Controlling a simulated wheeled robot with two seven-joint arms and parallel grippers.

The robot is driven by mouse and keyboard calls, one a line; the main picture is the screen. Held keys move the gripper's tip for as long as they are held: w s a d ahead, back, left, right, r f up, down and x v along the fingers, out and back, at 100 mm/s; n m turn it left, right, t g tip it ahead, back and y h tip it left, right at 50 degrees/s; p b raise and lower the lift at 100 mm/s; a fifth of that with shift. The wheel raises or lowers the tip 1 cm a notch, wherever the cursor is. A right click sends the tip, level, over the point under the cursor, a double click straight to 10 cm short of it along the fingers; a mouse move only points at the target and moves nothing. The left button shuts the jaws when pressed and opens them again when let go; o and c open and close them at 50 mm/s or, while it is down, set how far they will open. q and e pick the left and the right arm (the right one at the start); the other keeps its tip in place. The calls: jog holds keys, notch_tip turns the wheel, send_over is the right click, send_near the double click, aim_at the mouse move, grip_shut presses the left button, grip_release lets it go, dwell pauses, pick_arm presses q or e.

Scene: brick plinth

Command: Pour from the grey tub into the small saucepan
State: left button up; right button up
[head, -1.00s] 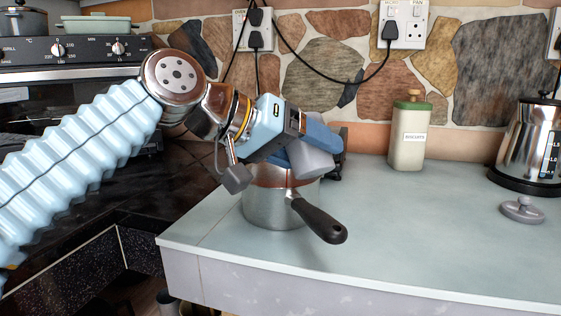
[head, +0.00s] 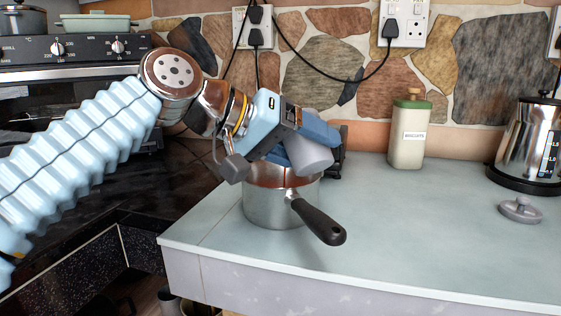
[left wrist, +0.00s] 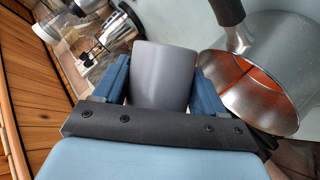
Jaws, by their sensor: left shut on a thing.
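The grey tub (head: 312,157) is held by my left gripper (head: 306,138), shut around its sides. In the head view the tub is tilted, its lower end over the small saucepan (head: 270,208). The saucepan stands upright on the worktop, its dark handle pointing toward the front right. A reddish-orange band shows inside it; I cannot tell whether this is contents or reflection. In the left wrist view the tub (left wrist: 162,75) sits between the blue fingers, with the saucepan (left wrist: 285,95) beside it. The tub's mouth and inside are hidden. My right gripper is not in view.
A grey lid-like disc with a knob (head: 521,210) lies on the worktop (head: 420,230) at the right. A biscuit canister (head: 408,145) and a steel kettle (head: 530,145) stand behind. A dark object stands behind the tub. The worktop's front edge is close below the pan.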

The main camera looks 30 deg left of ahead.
pick_arm(q)
jog(key=shift+r+n+p, duration=0.2)
jog(key=shift+n+p, duration=0.1)
jog(key=shift+f+n+g+h, duration=0.3)
jog(key=shift+f+n+h, duration=0.05)
jog(key=shift+n+h, duration=0.15)
dwell(1.1)
jog(key=shift+a+r+n+h+p, duration=0.1)
jog(key=shift+r+n+h+p, duration=0.4)
jog(key=shift+n, duration=0.1)
dwell(0.8)
jog(key=shift+w+a+f+n+g+h, duration=0.1)
jog(key=shift+f+n+g+h, duration=0.2)
jog(key=shift+f+n+h, duration=0.15)
dwell(0.9)
jog(key=shift+w+a+r+n+h+p, duration=0.35)
jog(key=shift+w+a+r+n+p, duration=0.15)
jog(key=shift+a+n, duration=0.2)
dwell(0.6)
jog(key=shift+w+a+f+n+g+h, duration=0.2)
jog(key=shift+f+n+g+h, duration=0.1)
jog(key=shift+f+n+h, duration=0.25)
dwell(0.9)
jog(key=shift+a+r+n, duration=0.15)
jog(key=shift+r+n, duration=0.1)
jog(key=shift+n, duration=0.05)
